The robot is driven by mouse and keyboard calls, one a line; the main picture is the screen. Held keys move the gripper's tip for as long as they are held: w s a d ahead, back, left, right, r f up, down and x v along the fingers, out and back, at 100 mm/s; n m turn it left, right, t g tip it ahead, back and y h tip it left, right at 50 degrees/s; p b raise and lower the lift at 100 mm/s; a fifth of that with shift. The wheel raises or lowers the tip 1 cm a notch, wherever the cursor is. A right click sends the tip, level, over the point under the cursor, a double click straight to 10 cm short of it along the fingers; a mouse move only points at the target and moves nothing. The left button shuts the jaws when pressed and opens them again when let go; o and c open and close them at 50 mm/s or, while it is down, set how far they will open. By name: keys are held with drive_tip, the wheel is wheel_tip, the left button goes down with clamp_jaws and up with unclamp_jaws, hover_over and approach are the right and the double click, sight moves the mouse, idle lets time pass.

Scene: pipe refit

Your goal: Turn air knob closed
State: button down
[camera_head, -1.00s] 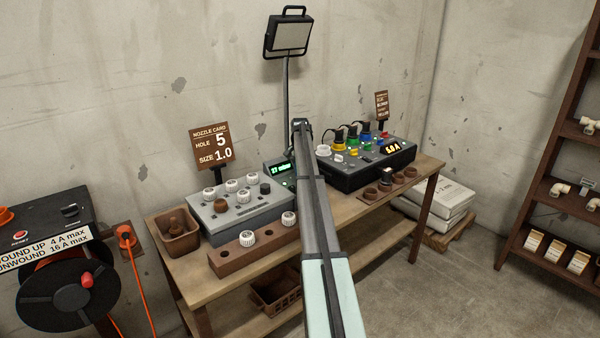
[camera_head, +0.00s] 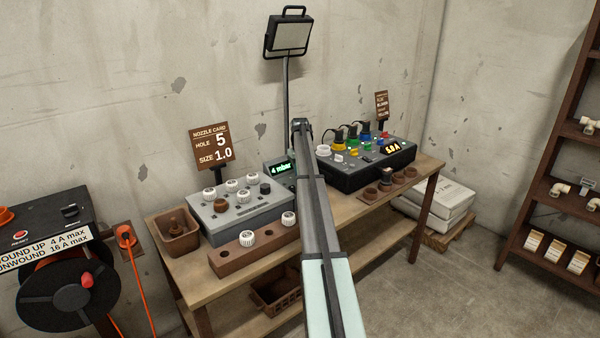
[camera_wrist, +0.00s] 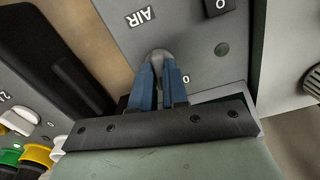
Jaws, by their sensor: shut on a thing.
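The air knob (camera_wrist: 160,56) is a small rounded grey knob on a grey panel, beside the printed word AIR (camera_wrist: 141,16). It shows at the upper middle of the wrist view. My gripper (camera_wrist: 161,72) has blue fingers closed on this knob from both sides, hiding much of it. A "0" mark (camera_wrist: 186,79) is printed beside the right finger. In the head view my own arm hides the knob and fingers. The small display (camera_head: 281,170) next to the arm has green digits that seem to read 4 with a unit.
A grey box with white nozzles (camera_head: 241,214) stands left of my arm, with a brown nozzle rack (camera_head: 227,262) in front. A black box with coloured plugs (camera_head: 345,177) stands to the right. A lamp (camera_head: 288,36) rises behind. The wooden bench (camera_head: 175,270) carries these.

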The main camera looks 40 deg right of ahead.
drive_tip(key=shift+n, duration=1.1)
drive_tip(key=c, duration=1.1)
unclamp_jaws()
drive_tip(key=shift+c, duration=0.2)
wheel_tip(320, 180, up, 14)
drive_tip(key=shift+f, duration=0.15)
